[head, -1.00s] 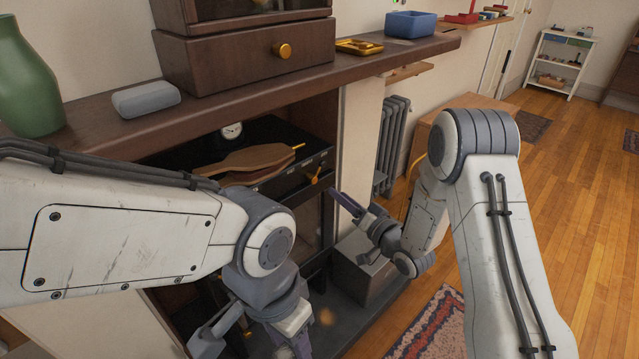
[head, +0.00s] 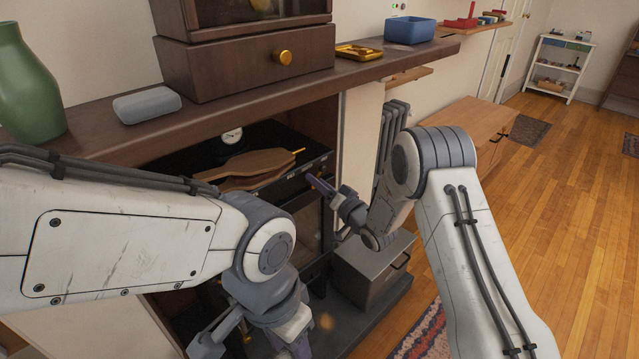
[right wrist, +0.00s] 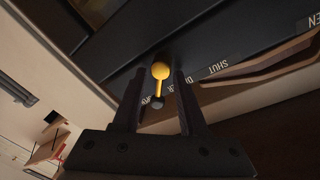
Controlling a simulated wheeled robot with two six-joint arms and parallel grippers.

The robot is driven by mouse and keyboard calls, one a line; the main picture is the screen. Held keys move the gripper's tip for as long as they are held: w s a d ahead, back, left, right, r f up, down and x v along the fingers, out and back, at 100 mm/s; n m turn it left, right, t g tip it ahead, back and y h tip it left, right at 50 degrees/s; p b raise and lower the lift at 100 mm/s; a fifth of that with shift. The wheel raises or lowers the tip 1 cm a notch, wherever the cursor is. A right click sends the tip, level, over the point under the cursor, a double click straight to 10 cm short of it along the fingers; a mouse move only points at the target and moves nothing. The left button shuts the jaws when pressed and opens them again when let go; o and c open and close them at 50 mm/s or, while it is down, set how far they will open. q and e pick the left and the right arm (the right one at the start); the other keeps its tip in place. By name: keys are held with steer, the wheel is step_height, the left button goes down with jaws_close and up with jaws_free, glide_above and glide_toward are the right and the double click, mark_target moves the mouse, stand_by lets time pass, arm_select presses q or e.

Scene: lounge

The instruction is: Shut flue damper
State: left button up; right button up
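The black stove (head: 300,207) stands in the fireplace recess. In the right wrist view the damper lever, with a round yellow knob (right wrist: 160,72), sticks out from its dark front. My right gripper (right wrist: 157,82) is open, with one finger on each side of the knob and visible gaps. In the head view my right gripper (head: 316,184) is at the stove's front and hides the knob. My left gripper (head: 255,345) hangs low at the bottom, looks open and holds nothing visible.
Wooden bellows (head: 250,167) lie on the stove top near a round gauge (head: 232,135). The mantel (head: 225,108) above holds a green vase (head: 28,85), a grey block and a drawer cabinet. A grey box (head: 368,270) stands below my right arm. A radiator is close behind.

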jaws_close()
steer(key=shift+s+a+f+n+y+b, duration=0.15)
steer(key=shift+n+y+b, duration=0.3)
steer(key=shift+n+b, duration=2.45)
steer(key=shift+s+a+r+n+y+b, duration=0.15)
steer(key=shift+n+y+b, duration=0.35)
steer(key=shift+n+b, duration=2.35)
steer(key=shift+s+a+f+n+y+b, duration=0.2)
steer(key=shift+n+y+b, duration=0.25)
steer(key=shift+n+b, duration=2.4)
steer(key=shift+o, duration=0.9)
jaws_free()
steer(key=shift+r, duration=0.1)
